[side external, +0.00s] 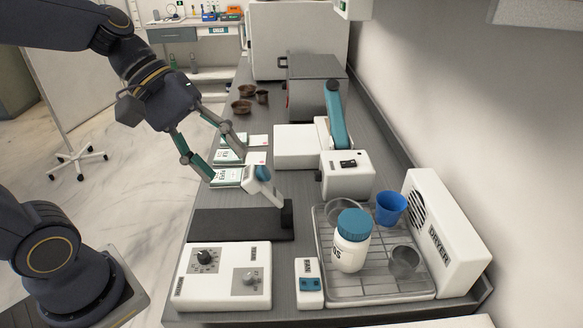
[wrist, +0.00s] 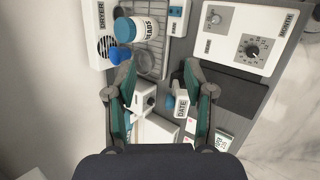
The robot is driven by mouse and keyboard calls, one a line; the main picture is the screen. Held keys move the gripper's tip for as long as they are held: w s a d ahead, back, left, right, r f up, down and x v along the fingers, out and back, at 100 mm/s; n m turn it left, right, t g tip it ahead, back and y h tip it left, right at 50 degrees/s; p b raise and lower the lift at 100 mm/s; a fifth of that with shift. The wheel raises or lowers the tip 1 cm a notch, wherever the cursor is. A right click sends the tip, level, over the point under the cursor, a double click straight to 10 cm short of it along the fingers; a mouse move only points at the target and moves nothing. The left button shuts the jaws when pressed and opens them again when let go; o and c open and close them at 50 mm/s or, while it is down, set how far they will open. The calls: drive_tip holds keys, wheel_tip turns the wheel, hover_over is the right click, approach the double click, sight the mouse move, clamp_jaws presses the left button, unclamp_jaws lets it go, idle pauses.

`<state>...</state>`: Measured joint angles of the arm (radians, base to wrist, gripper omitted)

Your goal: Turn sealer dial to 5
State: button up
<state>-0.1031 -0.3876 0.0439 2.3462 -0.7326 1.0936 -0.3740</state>
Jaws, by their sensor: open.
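A white control box (side external: 225,280) stands at the front left of the bench. It has a black dial (side external: 205,257) inside a ring of marks and a grey knob (side external: 250,277). In the wrist view the black dial (wrist: 251,49) and grey knob (wrist: 214,18) show at upper right. A white machine with a teal lever (side external: 336,119) stands farther back; I cannot tell which is the sealer. My gripper (side external: 228,168) is open and empty above the bench's left side, behind the dial box. Its fingers (wrist: 160,64) frame the wrist view.
Packets (side external: 226,177) lie near my gripper.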

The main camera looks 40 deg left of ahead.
drive_tip(key=w+a+f+n+t+h, duration=0.2)
drive_tip(key=w+a+f+n, duration=0.1)
drive_tip(key=w+n, duration=0.45)
drive_tip(key=w+a+f+n+t+h, duration=0.2)
drive_tip(key=w+a+n, duration=0.2)
drive_tip(key=w+n, duration=0.3)
drive_tip(key=n+t+y, duration=0.1)
drive_tip(key=n+t, duration=0.1)
drive_tip(key=n, duration=0.3)
approach(318, 176)
drive_tip(key=x, duration=0.5)
drive_tip(key=a+f+x, duration=0.1)
drive_tip(key=x, duration=0.2)
drive_tip(key=shift+w, duration=0.2)
clamp_jaws()
